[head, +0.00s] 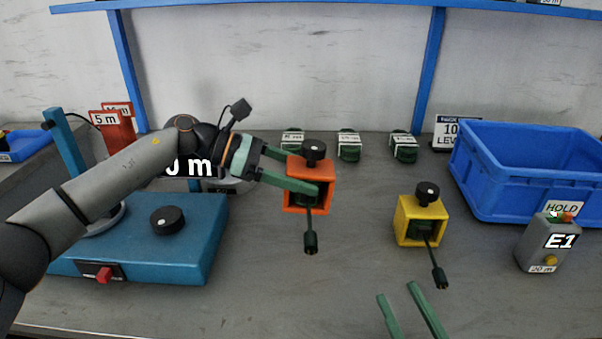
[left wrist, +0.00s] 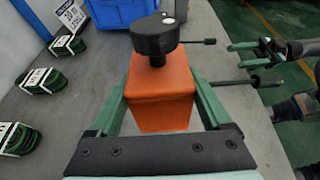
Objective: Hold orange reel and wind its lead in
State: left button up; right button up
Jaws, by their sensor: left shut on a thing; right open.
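The orange reel (head: 322,190) is a box-shaped body with a black knob on top and a dark lead hanging from its front, ending in a black plug (head: 310,242). My left gripper (head: 305,180) is shut on the orange reel, one green finger on each side. In the left wrist view the orange reel (left wrist: 162,90) sits between the fingers, its black knob and crank (left wrist: 155,40) above it. My right gripper (head: 399,296) is open and empty at the lower edge, in front of the yellow reel.
A yellow reel (head: 408,210) with its lead out stands right of the orange one. A blue crate (head: 490,185) and a grey box marked E1 (head: 538,254) are at the right. A blue machine (head: 150,245) is at the left. Several green coils (head: 349,148) line the back.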

pick_arm(q)
jog(key=shift+d, duration=0.2)
jog(key=shift+d, duration=0.25)
jog(key=shift+f, duration=0.1)
pick_arm(e)
jog(key=shift+f, duration=0.1)
